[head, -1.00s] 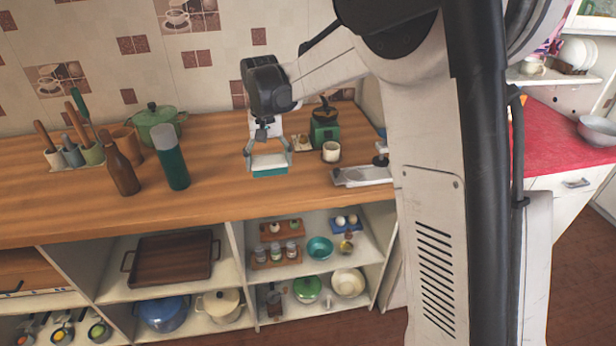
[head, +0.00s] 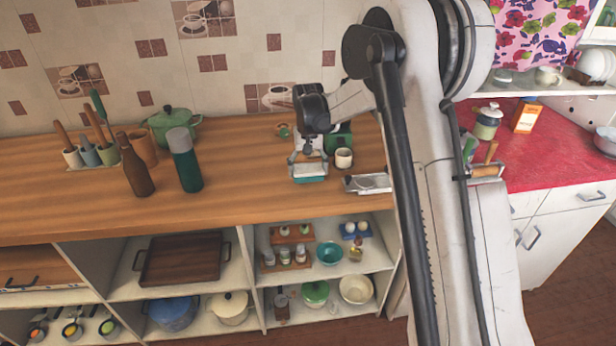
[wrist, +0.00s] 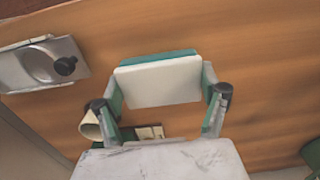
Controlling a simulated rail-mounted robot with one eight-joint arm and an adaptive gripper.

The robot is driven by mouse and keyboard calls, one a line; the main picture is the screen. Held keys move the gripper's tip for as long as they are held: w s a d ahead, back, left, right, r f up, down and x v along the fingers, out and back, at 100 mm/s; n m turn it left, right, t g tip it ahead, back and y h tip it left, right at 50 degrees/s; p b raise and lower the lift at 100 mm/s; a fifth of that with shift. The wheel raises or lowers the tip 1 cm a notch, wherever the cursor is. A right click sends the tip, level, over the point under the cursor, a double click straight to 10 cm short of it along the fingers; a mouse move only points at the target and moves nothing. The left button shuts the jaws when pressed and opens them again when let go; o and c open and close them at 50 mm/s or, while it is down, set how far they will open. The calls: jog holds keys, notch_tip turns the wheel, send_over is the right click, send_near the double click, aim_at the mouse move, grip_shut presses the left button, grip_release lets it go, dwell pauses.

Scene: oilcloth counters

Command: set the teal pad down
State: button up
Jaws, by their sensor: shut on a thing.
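The teal pad (head: 310,179) shows as a teal strip with a pale face, low over the wooden counter (head: 240,200), near its front right part. In the wrist view the teal pad (wrist: 157,58) is level with the gripper, its pale side facing the camera. My gripper (head: 308,170) is shut on it, with one finger at each short side; it also shows in the wrist view (wrist: 163,86). I cannot tell whether the pad touches the counter.
A white cup (head: 343,158) and a metal tray-like fixture (head: 368,183) stand close on the right, with a green grinder (head: 338,138) behind. A green flask (head: 186,162) and brown bottle (head: 135,168) stand left. The counter between flask and gripper is clear.

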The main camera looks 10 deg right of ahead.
aim_at(308, 177)
jog(key=shift+f, duration=1.45)
jog(key=shift+f, duration=0.1)
jog(key=shift+f, duration=0.15)
jog(key=o, duration=1.3)
jog(key=shift+r, duration=0.2)
